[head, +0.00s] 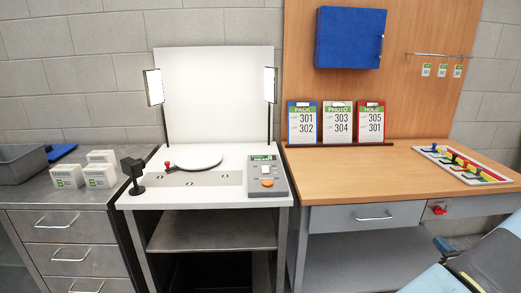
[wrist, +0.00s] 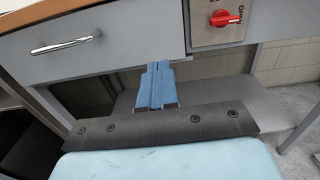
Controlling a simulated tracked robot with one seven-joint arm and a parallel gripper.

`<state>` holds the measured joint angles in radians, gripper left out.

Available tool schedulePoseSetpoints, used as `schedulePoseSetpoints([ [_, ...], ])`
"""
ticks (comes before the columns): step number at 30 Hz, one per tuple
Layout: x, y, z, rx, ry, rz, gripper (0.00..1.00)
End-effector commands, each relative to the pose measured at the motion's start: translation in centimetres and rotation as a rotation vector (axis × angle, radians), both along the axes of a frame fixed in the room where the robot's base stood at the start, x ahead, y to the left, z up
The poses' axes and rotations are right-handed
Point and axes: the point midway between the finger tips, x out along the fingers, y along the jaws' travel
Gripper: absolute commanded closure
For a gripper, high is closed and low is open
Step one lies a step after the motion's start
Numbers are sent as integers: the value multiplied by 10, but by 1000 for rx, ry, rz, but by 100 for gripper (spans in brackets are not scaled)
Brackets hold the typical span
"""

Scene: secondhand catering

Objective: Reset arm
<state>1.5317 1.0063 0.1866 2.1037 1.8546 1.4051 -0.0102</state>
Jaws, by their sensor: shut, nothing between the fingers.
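My gripper (wrist: 156,72) shows in the wrist view as two blue fingers pressed together, shut and empty. Its tips are in front of the grey drawer unit (wrist: 110,40), near the drawer's lower edge. A red rotary switch (wrist: 224,18) is to the right of the tips and a drawer handle (wrist: 62,46) to the left. In the head view, part of my arm (head: 480,265) shows at the bottom right, below the wooden-topped bench (head: 370,165).
A white photo stand (head: 215,95) with a round turntable (head: 198,160) and a control box (head: 267,175) is in the middle. Clipboards (head: 337,122) stand on the wooden bench, with a tray of coloured pieces (head: 462,164) at right. White boxes (head: 67,176) sit at left.

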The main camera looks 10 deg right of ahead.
Motion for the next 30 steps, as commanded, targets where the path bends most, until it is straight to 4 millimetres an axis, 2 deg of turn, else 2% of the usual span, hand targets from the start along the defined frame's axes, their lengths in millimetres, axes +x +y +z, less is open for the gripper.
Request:
schedulePoseSetpoints([
  [5,30,26,31,-67,23,129,100],
  [9,65,68,69,-162,60,308,100],
  [15,101,137,118,-311,114,560,100],
  [21,121,208,160,-473,165,799,100],
  [30,123,309,212,-748,230,1126,100],
])
